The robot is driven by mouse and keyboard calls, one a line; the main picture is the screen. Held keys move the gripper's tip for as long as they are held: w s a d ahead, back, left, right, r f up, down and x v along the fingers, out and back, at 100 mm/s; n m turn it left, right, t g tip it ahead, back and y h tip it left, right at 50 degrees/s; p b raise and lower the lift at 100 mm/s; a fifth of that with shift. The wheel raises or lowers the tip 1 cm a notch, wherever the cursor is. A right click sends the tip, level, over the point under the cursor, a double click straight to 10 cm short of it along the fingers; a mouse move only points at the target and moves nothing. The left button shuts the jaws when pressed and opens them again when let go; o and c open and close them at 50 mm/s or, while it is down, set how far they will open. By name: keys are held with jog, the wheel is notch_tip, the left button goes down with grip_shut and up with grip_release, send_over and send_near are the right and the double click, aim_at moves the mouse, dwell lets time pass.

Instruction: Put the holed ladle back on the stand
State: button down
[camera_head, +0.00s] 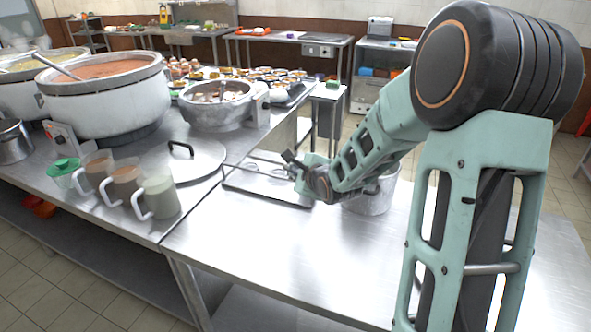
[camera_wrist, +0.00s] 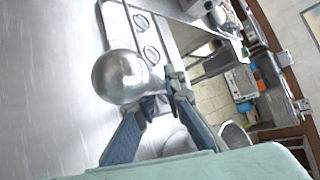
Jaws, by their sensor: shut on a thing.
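My gripper (camera_head: 292,160) is over the right side of the low metal stand (camera_head: 262,190) on the steel table. In the wrist view my gripper (camera_wrist: 163,97) has its fingers closed together beside a shiny rounded metal bowl (camera_wrist: 119,76), which looks like the holed ladle's. No holes show on this side, and the ladle's handle is mostly hidden by the fingers. The stand (camera_wrist: 150,38) lies beyond the bowl in the wrist view, with two oval rests showing. I cannot tell whether the ladle touches the stand.
A metal pot (camera_head: 374,197) stands right of the stand, partly behind my arm. A round lid (camera_head: 190,163) lies left of it, near several handled jugs (camera_head: 160,197). Large stockpots (camera_head: 108,103) stand at the far left. The near table top (camera_head: 290,260) is clear.

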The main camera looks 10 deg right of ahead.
jog(key=shift+f, duration=0.35)
dwell(0.6)
jog(key=c, duration=1.9)
grip_release()
jog(key=shift+s, duration=0.1)
jog(key=v, duration=1.2)
jog(key=shift+a, duration=0.15)
